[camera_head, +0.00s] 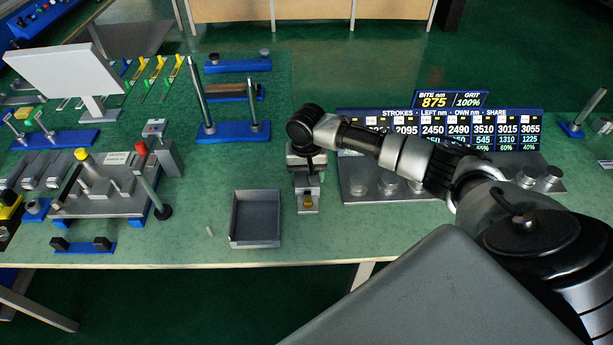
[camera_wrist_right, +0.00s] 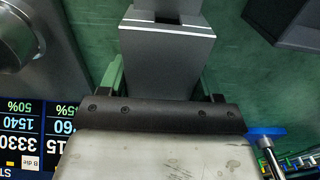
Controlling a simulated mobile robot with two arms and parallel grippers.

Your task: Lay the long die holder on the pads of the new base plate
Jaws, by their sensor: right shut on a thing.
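My right gripper (camera_head: 306,160) is left of the display panel, above the green bench. In the right wrist view the gripper (camera_wrist_right: 165,88) is shut on a grey metal block (camera_wrist_right: 165,50) with a narrower, slotted far end. In the head view this grey block (camera_head: 307,183) shows below my wrist, with a small brass-coloured part at its near end. I cannot tell if it is the long die holder. A blue plate with two dark pads (camera_head: 84,247) lies at the front left; I cannot tell if it is the new base plate. My left gripper is not in view.
An open grey tray (camera_head: 234,228) stands left of my gripper. A grey rack with round dies (camera_head: 430,196) lies to the right, before the display panel (camera_head: 435,122). A press fixture (camera_head: 105,203) with red and yellow knobs stands left. A blue stand with tall posts (camera_head: 208,133) is behind.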

